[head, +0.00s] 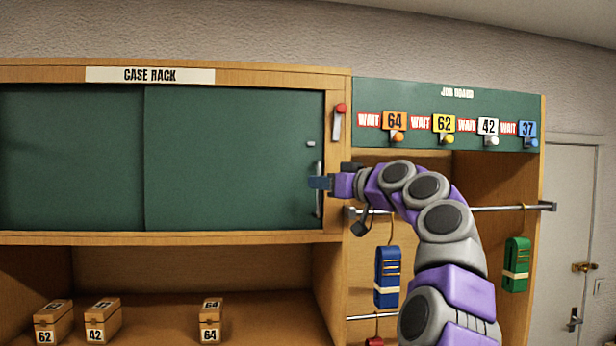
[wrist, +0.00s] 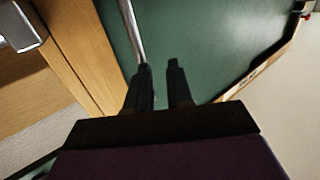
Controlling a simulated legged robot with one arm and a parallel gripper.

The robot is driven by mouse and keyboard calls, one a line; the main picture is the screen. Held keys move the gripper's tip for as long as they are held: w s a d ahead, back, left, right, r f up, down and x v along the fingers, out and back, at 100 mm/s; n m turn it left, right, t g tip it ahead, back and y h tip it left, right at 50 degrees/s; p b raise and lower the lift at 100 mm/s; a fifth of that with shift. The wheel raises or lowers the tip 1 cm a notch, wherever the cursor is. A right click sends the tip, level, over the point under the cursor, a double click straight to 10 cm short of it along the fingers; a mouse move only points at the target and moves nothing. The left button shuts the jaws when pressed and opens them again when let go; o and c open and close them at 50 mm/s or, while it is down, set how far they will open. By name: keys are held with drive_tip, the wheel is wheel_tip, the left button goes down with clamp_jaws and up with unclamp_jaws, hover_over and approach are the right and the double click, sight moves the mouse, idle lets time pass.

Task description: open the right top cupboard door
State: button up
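The case rack cupboard has two green door panels at the top. The right top door (head: 235,160) is closed and overlaps the left one (head: 70,158). Its upright metal bar handle (head: 318,172) is near the door's right edge. My gripper (head: 320,183) is at that handle, in front of the door. In the wrist view, my gripper (wrist: 160,70) has its two dark fingers apart with a gap between them. The handle (wrist: 131,28) runs down to the left fingertip and its lower part is hidden there. I cannot tell whether they touch.
A red-tipped latch (head: 338,120) is on the frame right of the door. The job board (head: 450,95), a rail (head: 490,209) and hanging blue (head: 387,277) and green (head: 516,265) bundles are to the right. Several small boxes (head: 103,320) stand below.

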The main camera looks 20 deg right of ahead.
sight(319, 211)
drive_tip(key=w, duration=0.2)
drive_tip(key=w+p, duration=0.1)
drive_tip(key=w, duration=0.1)
drive_tip(key=shift+w+d+f, duration=0.15)
drive_tip(key=shift+w+d, duration=0.05)
drive_tip(key=shift+w, duration=0.2)
drive_tip(key=shift+s+a, duration=0.2)
drive_tip(key=shift+a, duration=0.1)
drive_tip(key=shift+c, duration=1)
drive_tip(key=shift+s+d, duration=0.15)
drive_tip(key=shift+d, duration=0.6)
clamp_jaws()
drive_tip(key=shift+a, duration=0.1)
